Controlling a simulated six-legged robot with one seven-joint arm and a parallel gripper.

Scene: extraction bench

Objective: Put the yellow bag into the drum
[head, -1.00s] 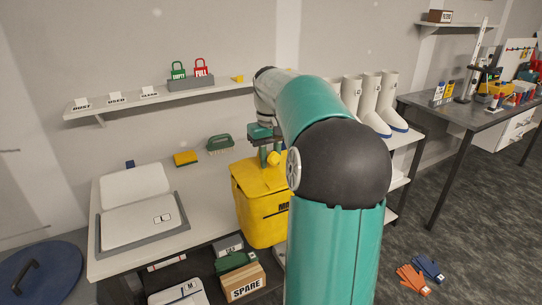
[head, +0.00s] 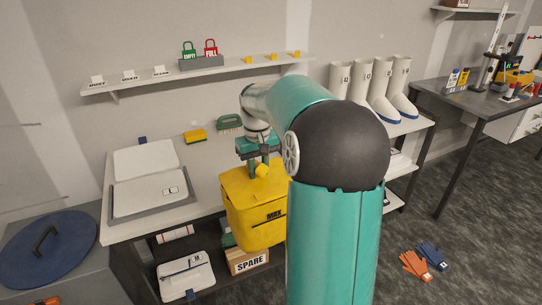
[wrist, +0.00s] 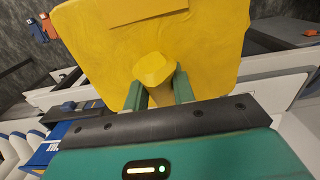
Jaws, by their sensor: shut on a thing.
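The yellow bag (head: 255,212) hangs upright from my gripper (head: 259,168), in front of the bench edge. My gripper is shut on the yellow knob at the bag's top. The wrist view shows the knob (wrist: 153,70) between the two fingers (wrist: 160,92), with the bag's yellow body (wrist: 150,30) behind it. A round blue lid (head: 70,258) with a dark handle lies at the lower left of the head view. I cannot tell whether it covers the drum; no open drum mouth shows.
The bench (head: 205,180) holds a grey-edged tray (head: 125,217), a yellow sponge (head: 195,136) and a green brush (head: 230,122). Below are a SPARE box (head: 249,262) and a white case (head: 185,275). White boots (head: 365,85) stand right. Gloves (head: 415,265) lie on the floor.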

